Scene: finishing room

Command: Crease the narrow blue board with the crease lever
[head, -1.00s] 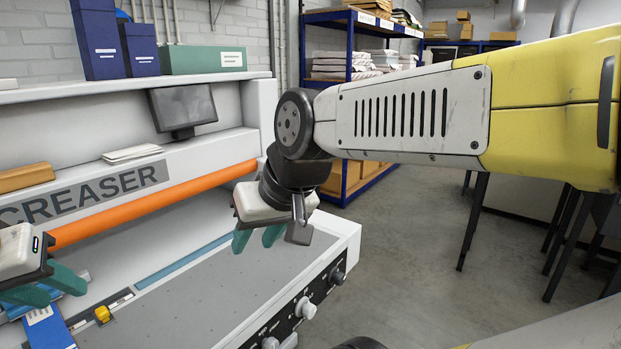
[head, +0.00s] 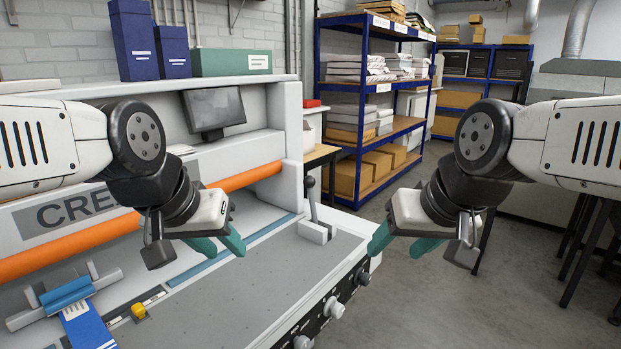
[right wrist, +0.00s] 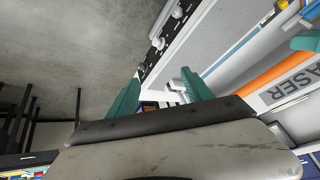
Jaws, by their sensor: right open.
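The narrow blue board (head: 88,328) lies at the lower left of the creaser bed, its far end under a lighter blue guide (head: 66,293). The crease lever (head: 312,202) stands upright on a pale block (head: 318,232) at the bed's right end. My left gripper (head: 228,256) hangs over the bed, between board and lever, its teal fingers apart and empty. My right gripper (head: 394,254) is open and empty to the right of the lever, apart from it. In the right wrist view a pale block (right wrist: 176,85), seemingly the lever's, shows between the fingers.
The creaser's orange bar (head: 100,239) runs along its back. A yellow knob (head: 139,311) sits near the board. Control knobs (head: 333,307) line the front edge. Blue shelving (head: 362,110) stands behind, and open floor (head: 430,305) lies to the right.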

